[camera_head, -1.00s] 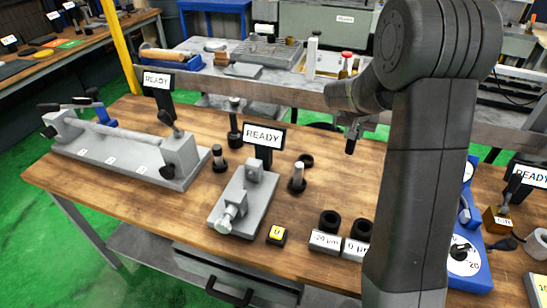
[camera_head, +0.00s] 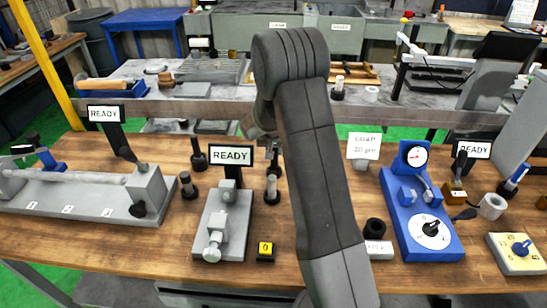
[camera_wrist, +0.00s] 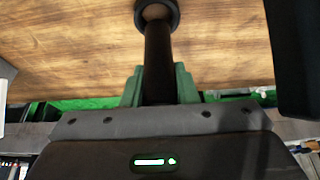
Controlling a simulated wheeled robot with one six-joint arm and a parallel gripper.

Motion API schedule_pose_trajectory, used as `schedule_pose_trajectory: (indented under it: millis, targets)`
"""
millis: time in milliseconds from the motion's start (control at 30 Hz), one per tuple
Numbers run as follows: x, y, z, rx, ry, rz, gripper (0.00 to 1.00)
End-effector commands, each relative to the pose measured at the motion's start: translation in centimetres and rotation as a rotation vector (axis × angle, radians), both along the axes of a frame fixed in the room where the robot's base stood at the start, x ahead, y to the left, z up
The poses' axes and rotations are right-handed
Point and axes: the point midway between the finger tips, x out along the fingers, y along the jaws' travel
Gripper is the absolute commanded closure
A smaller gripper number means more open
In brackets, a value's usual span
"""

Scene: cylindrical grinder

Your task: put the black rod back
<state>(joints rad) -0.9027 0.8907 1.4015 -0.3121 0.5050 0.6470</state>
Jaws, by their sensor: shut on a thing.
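In the wrist view the black rod (camera_wrist: 158,55) stands between the green fingers of my gripper (camera_wrist: 158,82), which are shut on it. The rod's far end carries a wider dark collar (camera_wrist: 156,14) with a brownish middle, cut by the top edge. Wooden tabletop shows beyond it; I cannot tell whether the rod touches it.
The grey fixture (camera_head: 222,232) stands mid-bench with a READY sign (camera_head: 231,155). A long grey bench device (camera_head: 80,200) is at left. A blue dial gauge stand (camera_head: 420,215) and a black ring (camera_head: 375,228) are at right. A large dark shape (camera_wrist: 292,55) is close at the wrist view's right.

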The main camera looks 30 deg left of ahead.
Motion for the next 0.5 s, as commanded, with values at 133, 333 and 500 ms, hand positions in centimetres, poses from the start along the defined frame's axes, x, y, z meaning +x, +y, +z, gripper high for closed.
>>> schedule_pose_trajectory:
  millis: [133, 333, 500]
  targets:
    - [0.0, 0.0, -1.4, -0.001, 0.002, -0.001, 1.0]
    - [0.0, 0.0, -3.4, 0.001, 0.0, 0.0, 1.0]
    - [0.0, 0.0, -3.5, 0.003, -0.001, 0.001, 1.0]
